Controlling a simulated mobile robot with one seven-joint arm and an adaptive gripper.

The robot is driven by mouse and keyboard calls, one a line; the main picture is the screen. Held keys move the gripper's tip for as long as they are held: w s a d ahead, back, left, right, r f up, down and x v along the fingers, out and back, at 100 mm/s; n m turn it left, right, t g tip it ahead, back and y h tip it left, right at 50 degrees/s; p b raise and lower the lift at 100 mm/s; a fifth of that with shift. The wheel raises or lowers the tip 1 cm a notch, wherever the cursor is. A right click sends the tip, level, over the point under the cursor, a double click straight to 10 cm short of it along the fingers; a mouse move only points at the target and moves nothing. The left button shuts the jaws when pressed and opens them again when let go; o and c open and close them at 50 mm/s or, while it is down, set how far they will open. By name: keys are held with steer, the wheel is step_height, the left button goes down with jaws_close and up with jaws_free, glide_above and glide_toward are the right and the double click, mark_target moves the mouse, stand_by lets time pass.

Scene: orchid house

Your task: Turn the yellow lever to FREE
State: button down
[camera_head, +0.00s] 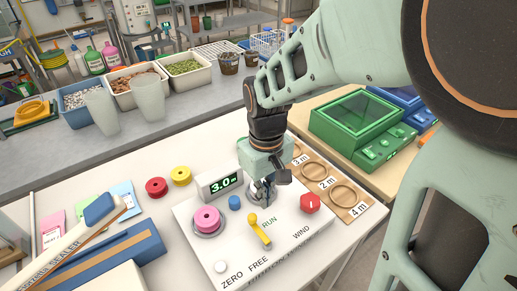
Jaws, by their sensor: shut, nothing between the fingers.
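The yellow lever (260,232) is on the sloping top of a white winding machine (207,262). It lies slanted, with a round knob at its upper left end, near the word RUN; its other end points down toward FREE. I cannot tell from this view which label it is set to. My gripper (264,196) points down over the machine, just behind the lever and apart from it. Its fingers look shut and empty. The gripper hides part of the machine's back.
A pink spool (207,220), a blue button (234,202), a 3.0 display (220,185) and a red knob (310,203) surround the lever. A wooden board (345,211) with rings lies at right. A green box (362,122) stands behind right.

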mark_target(260, 231)
steer(key=shift+f+b, duration=1.85)
steer(key=shift+f, duration=0.65)
steer(key=shift+a, duration=0.15)
